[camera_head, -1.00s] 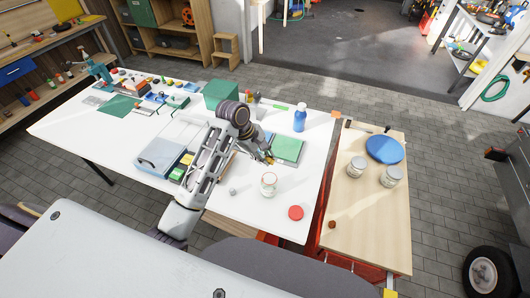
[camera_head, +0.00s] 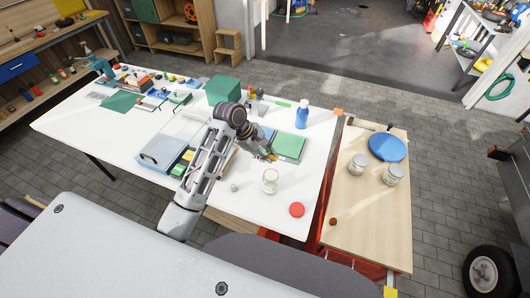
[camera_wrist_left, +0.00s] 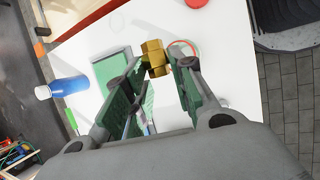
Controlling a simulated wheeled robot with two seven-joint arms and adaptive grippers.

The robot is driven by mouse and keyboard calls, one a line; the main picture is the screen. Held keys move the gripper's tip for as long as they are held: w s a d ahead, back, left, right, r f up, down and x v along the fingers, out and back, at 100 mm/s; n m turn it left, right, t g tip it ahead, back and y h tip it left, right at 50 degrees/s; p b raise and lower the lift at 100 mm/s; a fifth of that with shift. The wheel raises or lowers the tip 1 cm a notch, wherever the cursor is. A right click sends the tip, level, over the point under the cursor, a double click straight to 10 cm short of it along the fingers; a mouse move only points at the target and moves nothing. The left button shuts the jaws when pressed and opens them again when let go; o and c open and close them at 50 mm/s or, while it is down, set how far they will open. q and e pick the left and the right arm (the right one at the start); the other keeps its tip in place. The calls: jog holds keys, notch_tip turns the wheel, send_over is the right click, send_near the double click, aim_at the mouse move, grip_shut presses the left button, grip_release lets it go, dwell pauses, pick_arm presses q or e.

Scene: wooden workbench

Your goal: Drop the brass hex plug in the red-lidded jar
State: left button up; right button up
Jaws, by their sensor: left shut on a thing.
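My left gripper (camera_head: 271,156) is shut on the brass hex plug (camera_wrist_left: 154,58) and holds it above the white table. The plug sits at the fingertips in the left wrist view. The glass jar (camera_head: 270,181) stands open and upright on the table, just below and in front of the gripper in the head view. In the left wrist view its reddish rim (camera_wrist_left: 194,46) shows behind the plug, partly hidden by a finger. The red lid (camera_head: 297,210) lies flat on the table beside the jar. My right gripper is not in view.
A green box (camera_head: 289,145) lies behind the gripper, with a blue bottle (camera_head: 302,118) further back. A small grey piece (camera_head: 234,188) lies left of the jar. Two jars (camera_head: 358,164) and a blue disc (camera_head: 387,147) stand on the wooden side bench.

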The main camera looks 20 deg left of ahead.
pick_arm(q)
notch_tip(320, 180, down, 8)
jog(key=shift+r, duration=0.2)
dwell(0.7)
jog(key=o, duration=1.1)
notch_tip(320, 180, up, 7)
dwell(0.8)
dwell(0.7)
